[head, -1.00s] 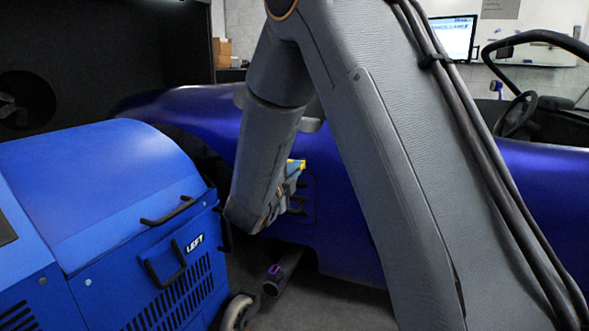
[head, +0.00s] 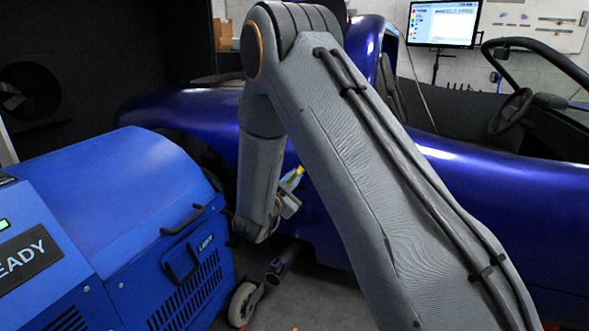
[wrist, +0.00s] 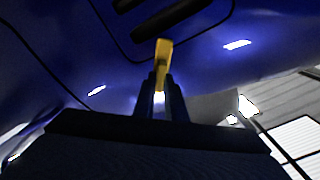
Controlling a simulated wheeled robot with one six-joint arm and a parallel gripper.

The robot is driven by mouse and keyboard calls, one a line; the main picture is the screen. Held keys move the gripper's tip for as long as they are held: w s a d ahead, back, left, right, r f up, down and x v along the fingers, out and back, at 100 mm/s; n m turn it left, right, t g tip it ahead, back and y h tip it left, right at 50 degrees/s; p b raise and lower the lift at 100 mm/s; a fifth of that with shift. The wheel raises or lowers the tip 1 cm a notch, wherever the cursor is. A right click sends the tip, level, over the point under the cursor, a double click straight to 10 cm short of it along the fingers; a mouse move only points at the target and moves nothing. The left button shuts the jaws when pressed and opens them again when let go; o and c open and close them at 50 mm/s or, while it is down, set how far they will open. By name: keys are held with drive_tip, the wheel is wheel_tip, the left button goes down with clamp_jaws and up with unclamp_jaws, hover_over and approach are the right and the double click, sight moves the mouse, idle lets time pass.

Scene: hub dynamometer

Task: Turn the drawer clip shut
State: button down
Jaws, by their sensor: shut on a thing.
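My gripper (head: 286,196) hangs low beside the blue car (head: 460,205), near its black vent slots. It is shut on a small yellow piece (head: 293,178). In the wrist view my gripper (wrist: 161,92) shows two dark fingers closed on the yellow piece (wrist: 164,55), which sticks out past the tips. Behind it are the blue body and dark slots (wrist: 165,15); I cannot tell whether the piece touches them. I cannot make out a drawer or a drawer clip, nor whether the yellow piece is part of one.
A blue dynamometer unit (head: 125,190) stands at the left, with black handles, a READY display (head: 28,260) and a caster wheel (head: 243,303). A dark pipe (head: 281,265) lies low under the car. A monitor (head: 443,24) is at the back. Grey floor shows between unit and car.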

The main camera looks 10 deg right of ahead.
drive_tip(key=n+p, duration=0.4)
drive_tip(key=shift+r, duration=0.1)
drive_tip(key=shift+n+p, duration=1.1)
drive_tip(key=shift+n, duration=0.6)
drive_tip(key=c, duration=1.8)
unclamp_jaws()
drive_tip(key=shift+s+a, duration=0.1)
drive_tip(key=p+v, duration=0.1)
drive_tip(key=v, duration=0.6)
drive_tip(key=shift+s+a, duration=0.2)
